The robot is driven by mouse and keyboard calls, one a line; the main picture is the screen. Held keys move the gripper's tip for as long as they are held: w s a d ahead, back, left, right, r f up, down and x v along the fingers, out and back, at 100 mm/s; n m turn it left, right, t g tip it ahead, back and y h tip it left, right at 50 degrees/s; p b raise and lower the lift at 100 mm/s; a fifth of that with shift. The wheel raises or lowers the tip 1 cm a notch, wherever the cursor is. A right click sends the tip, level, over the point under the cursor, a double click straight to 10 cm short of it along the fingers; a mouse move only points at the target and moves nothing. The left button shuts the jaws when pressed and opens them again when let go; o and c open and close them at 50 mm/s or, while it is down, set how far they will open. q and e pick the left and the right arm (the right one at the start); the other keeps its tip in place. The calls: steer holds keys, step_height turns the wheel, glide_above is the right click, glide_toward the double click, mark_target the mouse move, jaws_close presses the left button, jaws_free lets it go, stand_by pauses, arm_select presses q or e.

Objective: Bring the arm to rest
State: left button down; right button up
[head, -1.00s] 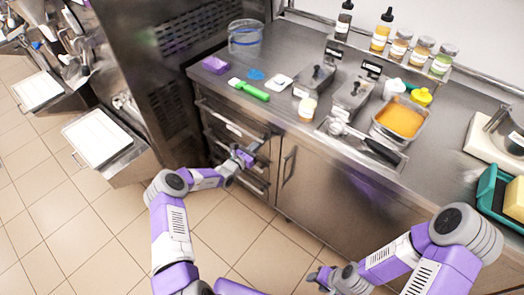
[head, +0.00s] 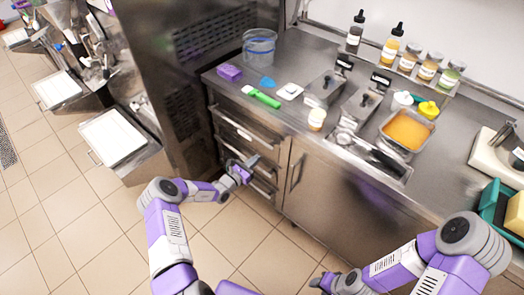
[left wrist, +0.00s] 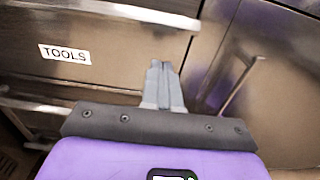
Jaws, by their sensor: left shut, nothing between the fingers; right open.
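My left arm comes in from the left with purple and white links. Its gripper (head: 250,163) is in front of the drawers under the steel counter, and its fingers are shut and empty. In the left wrist view the two grey fingertips (left wrist: 162,75) lie together in front of a drawer front labelled TOOLS (left wrist: 64,54); I cannot tell whether they touch anything. My right gripper (head: 322,283) is low at the bottom edge of the head view, open, with the floor in front of it; it appears empty.
The drawer stack (head: 245,135) and a cabinet door (head: 325,190) face my arms. The steel counter (head: 300,52) carries a clear tub (head: 259,47), a green-handled tool (head: 262,97), an orange-filled pan (head: 408,131) and several bottles. Freezer trays (head: 113,137) jut out at left. Tiled floor (head: 60,215) is open.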

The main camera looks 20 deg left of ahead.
arm_select(q)
steer(key=p+v, duration=0.1)
steer(key=v, duration=0.5)
steer(key=shift+s+f, duration=0.2)
steer(key=shift+s, duration=0.05)
steer(key=s+d+f+m+g+h, duration=0.3)
steer(key=s+d+m+g, duration=0.35)
steer(key=d, duration=0.35)
steer(key=s+d+f+m+g+h, duration=0.2)
steer(key=s+d+m+g, duration=0.5)
steer(key=d, duration=0.4)
steer(key=s+m+g+y, duration=0.3)
steer(key=s+m+y, duration=0.4)
steer(key=s+m, duration=0.9)
steer(key=shift+s+r, duration=0.25)
steer(key=shift+s, duration=0.15)
